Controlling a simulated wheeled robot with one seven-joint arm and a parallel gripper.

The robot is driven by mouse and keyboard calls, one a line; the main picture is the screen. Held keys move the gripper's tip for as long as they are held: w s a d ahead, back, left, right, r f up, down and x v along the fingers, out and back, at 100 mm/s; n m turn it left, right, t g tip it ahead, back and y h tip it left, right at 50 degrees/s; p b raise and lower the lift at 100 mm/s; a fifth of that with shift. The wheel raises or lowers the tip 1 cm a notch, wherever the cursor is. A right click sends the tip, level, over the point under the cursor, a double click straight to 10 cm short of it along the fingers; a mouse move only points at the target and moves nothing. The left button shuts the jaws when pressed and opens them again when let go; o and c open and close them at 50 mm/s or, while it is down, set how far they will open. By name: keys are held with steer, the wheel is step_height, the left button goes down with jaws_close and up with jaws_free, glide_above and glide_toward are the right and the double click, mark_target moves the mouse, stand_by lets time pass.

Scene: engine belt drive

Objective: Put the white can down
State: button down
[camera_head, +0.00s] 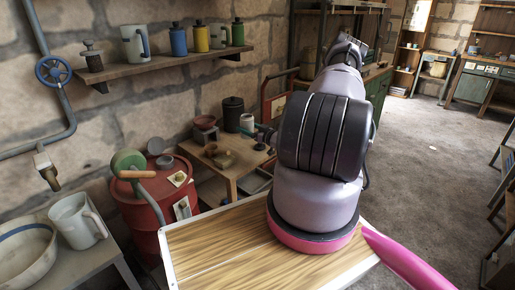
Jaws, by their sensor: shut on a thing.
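A small white cylinder (247,122), which looks like the white can, shows at the back of the low wooden bench, beside a dark lidded canister. A teal and dark piece is just right of it, partly hidden by my arm. I cannot tell whether the cylinder rests on the bench or is held.
A wall shelf (150,70) holds a mug and several coloured bottles. A white mug (77,221) stands front left. Open floor (420,150) lies right.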

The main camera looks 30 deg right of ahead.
steer(key=f, duration=0.3)
steer(key=d+f, duration=0.1)
steer(key=f, duration=0.2)
steer(key=shift+s+d+f, duration=0.1)
steer(key=shift+s+d, duration=0.05)
steer(key=shift+f, duration=2)
steer(key=shift+f, duration=0.2)
jaws_free()
